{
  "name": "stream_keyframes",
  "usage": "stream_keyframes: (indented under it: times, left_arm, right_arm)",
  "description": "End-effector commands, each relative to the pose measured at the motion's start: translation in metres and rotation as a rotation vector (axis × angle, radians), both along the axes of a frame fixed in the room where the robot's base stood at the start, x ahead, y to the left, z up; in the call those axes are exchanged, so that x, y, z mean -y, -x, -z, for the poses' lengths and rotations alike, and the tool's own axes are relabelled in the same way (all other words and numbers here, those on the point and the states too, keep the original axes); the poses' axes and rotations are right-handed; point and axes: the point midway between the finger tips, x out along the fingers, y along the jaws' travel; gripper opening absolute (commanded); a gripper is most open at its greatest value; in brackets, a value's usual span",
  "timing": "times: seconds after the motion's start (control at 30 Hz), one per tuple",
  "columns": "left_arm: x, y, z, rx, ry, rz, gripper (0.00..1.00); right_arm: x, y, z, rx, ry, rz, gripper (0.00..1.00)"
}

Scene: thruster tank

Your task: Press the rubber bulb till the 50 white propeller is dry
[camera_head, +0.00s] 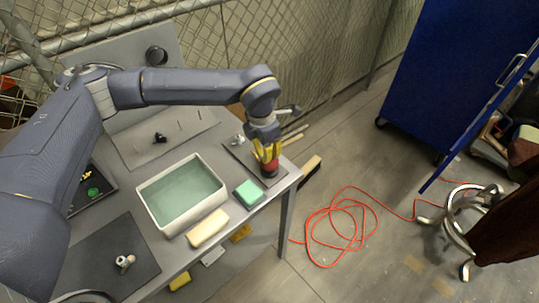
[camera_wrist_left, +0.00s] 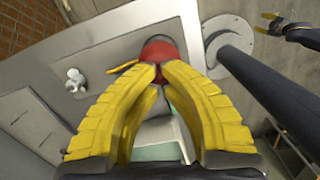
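The red rubber bulb (camera_head: 270,168) stands on a grey mat at the table's right end; it also shows in the left wrist view (camera_wrist_left: 158,50), with a thin nozzle pointing towards a white propeller (camera_wrist_left: 75,80). That propeller lies apart from the bulb; in the head view it is small (camera_head: 237,140). Whether it is wet cannot be told. My left gripper (camera_head: 267,158) points down with its yellow fingertips (camera_wrist_left: 159,74) close together on the bulb, a sliver of red between them. My right gripper (camera_wrist_left: 267,22) shows only in the left wrist view, apart from the table, its tips spread.
A white tank of water (camera_head: 150,209) stands mid-table. A green sponge (camera_head: 249,193) and a cream block (camera_head: 208,229) lie near the front edge. Another small propeller (camera_head: 124,262) rests on a dark mat. An orange cable (camera_head: 340,235) lies on the floor.

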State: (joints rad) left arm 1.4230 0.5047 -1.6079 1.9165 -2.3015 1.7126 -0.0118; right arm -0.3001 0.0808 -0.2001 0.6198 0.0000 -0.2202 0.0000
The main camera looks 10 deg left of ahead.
Motion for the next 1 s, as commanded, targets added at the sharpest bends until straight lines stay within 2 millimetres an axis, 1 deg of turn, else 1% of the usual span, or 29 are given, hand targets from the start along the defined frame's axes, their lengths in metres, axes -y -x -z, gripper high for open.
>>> stream_keyframes:
  times: [0.13, 0.27, 0.53, 0.83, 1.0]
  left_arm:
    - [0.000, 0.001, 0.013, -0.001, 0.000, 0.001, 0.00]
    - [0.000, 0.000, 0.020, -0.001, -0.001, 0.000, 0.00]
    - [-0.002, 0.002, 0.019, -0.001, -0.001, 0.000, 0.00]
    - [-0.023, 0.018, 0.010, -0.002, -0.001, -0.001, 0.00]
    - [-0.024, 0.019, 0.009, -0.001, -0.001, -0.001, 0.00]
  right_arm:
    - [0.000, 0.000, 0.000, 0.000, 0.000, 0.000, 0.44]
    - [0.000, 0.000, 0.000, 0.000, 0.000, 0.000, 0.44]
    - [0.000, 0.000, 0.000, 0.001, 0.000, 0.000, 0.44]
    - [-0.001, -0.001, 0.000, 0.001, -0.001, 0.001, 0.44]
    - [-0.002, -0.001, 0.000, 0.001, -0.001, 0.001, 0.44]
